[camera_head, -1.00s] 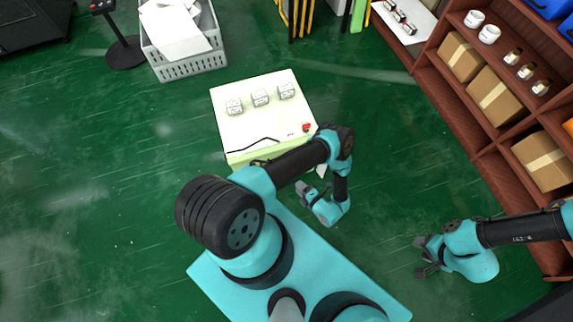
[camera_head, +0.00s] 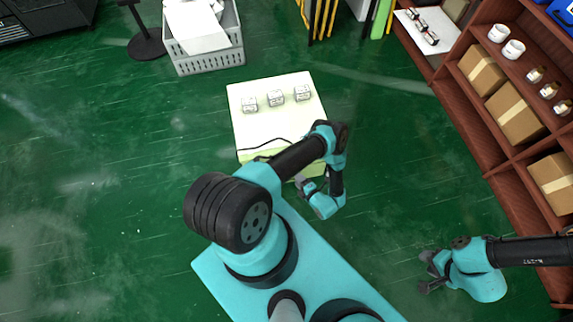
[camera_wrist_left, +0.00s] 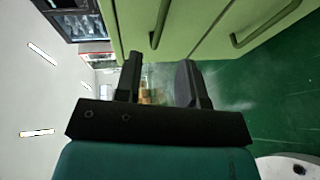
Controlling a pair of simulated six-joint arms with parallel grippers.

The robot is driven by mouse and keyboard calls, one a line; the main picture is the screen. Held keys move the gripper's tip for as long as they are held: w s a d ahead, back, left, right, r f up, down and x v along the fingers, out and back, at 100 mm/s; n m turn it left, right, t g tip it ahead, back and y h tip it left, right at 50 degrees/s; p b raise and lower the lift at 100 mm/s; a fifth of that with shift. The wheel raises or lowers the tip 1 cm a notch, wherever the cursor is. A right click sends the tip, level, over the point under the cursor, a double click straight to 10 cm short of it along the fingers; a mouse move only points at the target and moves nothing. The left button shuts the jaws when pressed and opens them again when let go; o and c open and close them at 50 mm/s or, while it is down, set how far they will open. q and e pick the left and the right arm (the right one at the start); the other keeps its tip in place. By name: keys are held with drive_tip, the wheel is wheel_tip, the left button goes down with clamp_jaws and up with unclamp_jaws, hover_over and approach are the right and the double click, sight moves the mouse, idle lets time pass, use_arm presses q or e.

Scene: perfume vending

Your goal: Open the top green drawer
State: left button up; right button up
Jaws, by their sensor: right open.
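The pale green cabinet (camera_head: 262,128) stands in front of me in the head view. Its front is mostly hidden there behind my left arm. In the left wrist view, which is turned sideways, two green drawer fronts show along the top edge. The top drawer (camera_wrist_left: 183,28) is the left one, with a green bar handle (camera_wrist_left: 160,22). My left gripper (camera_wrist_left: 161,80) is open and empty, its fingers apart, with the handle just beyond them; no contact is visible. It also shows low by the cabinet front in the head view (camera_head: 302,184). My right gripper (camera_head: 430,271) is open and empty, far right.
Three small bottles (camera_head: 276,96) stand on the cabinet top. The lower drawer's handle (camera_wrist_left: 268,25) shows in the left wrist view. A brown shelf (camera_head: 470,110) with boxes and jars is at the right. A grey crate (camera_head: 208,50) stands behind. Green floor around the cabinet is clear.

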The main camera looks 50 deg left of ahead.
use_arm(q)
drive_tip(key=x, duration=1)
drive_tip(key=shift+a, duration=0.2)
clamp_jaws()
